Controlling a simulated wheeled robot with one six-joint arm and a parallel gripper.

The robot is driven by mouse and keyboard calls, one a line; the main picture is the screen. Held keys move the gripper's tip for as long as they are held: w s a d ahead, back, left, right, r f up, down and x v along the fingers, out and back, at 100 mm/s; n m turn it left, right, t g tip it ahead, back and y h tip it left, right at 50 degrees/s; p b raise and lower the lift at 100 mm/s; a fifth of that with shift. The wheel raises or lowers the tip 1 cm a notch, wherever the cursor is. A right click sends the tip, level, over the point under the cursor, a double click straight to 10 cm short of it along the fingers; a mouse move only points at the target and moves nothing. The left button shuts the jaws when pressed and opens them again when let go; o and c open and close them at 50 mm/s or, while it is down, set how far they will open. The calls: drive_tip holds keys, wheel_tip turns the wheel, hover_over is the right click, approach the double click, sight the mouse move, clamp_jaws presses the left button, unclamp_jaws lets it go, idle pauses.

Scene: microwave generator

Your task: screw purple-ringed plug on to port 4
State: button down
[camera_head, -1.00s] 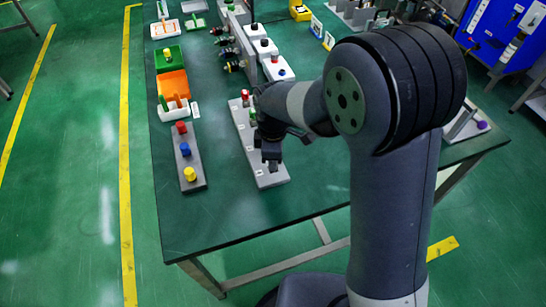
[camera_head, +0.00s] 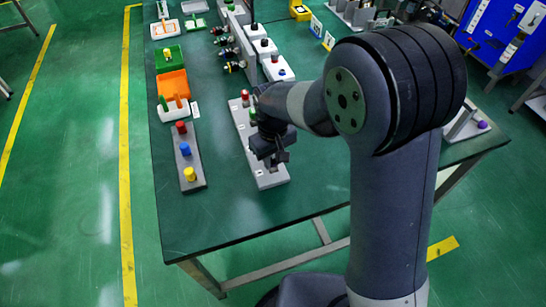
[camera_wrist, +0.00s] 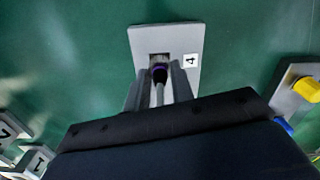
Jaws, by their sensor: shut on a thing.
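The plug's end is at a square grey port 4 (camera_wrist: 161,59) on a light plate, beside a label reading 4 (camera_wrist: 191,61). I cannot tell how deep the plug sits in the port. In the head view my gripper (camera_head: 277,160) is over the near end of the long light-grey plate (camera_head: 271,181); the plug and port are hidden there by the gripper.
A grey strip (camera_head: 199,177) with red, blue and yellow knobs lies to the left. A red-topped plug (camera_head: 245,96) stands at the plate's far end. The table's near part (camera_head: 240,212) is clear.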

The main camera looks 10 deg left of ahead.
drive_tip(key=m, duration=0.6)
drive_tip(key=shift+m, duration=0.4)
idle(0.3)
drive_tip(key=c, duration=1.2)
unclamp_jaws()
wheel_tip(320, 180, up, 11)
drive_tip(key=shift+f, duration=0.2)
